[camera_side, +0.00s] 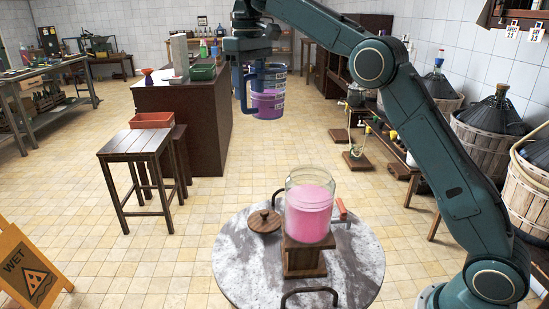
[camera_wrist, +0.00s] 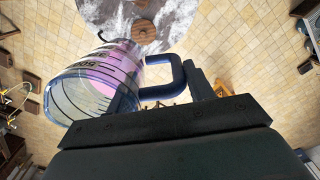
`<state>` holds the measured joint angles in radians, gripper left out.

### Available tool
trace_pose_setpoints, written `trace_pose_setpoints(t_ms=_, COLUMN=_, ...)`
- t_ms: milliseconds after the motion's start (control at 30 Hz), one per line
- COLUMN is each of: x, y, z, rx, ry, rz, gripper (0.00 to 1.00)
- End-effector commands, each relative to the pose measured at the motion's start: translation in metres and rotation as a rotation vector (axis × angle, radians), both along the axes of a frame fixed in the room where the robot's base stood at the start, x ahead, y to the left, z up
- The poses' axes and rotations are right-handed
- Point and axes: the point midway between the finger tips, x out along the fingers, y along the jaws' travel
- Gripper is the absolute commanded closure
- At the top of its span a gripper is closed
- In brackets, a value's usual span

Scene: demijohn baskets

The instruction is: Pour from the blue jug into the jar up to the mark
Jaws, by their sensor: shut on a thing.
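The blue jug (camera_side: 268,94) is clear with a blue rim, handle and dark scale markings, and holds pink liquid in its lower part. It hangs roughly upright in the air, above and to the left of the jar. My gripper (camera_side: 243,70) is shut on the jug's handle; the wrist view shows the jug (camera_wrist: 85,90) and its blue handle (camera_wrist: 166,82) just ahead of my jaws. The glass jar (camera_side: 309,209) stands upright on a wooden block (camera_side: 304,261), with pink liquid filling most of it. I cannot make out the mark on the jar.
The block stands on a round grey table (camera_side: 240,265) with a wooden lid (camera_side: 264,221) at its left and a red-handled item (camera_side: 341,208) by the jar. A stool (camera_side: 136,146) and a brown counter (camera_side: 205,110) stand behind left. Basketed demijohns (camera_side: 490,125) line the right wall.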

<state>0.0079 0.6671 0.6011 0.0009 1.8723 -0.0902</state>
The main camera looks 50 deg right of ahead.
Motion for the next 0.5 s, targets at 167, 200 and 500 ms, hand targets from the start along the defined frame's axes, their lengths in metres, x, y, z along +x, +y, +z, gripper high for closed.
trace_pose_setpoints(t_ms=167, x=-0.011, y=-0.004, z=0.008, rx=0.0, ry=-0.004, rz=0.064, gripper=1.0)
trace_pose_setpoints(t_ms=200, x=-0.014, y=-0.004, z=0.01, rx=0.0, ry=-0.005, rz=0.081, gripper=1.0)
trace_pose_setpoints(t_ms=500, x=-0.051, y=-0.014, z=0.025, rx=-0.001, ry=-0.008, rz=0.283, gripper=1.0)
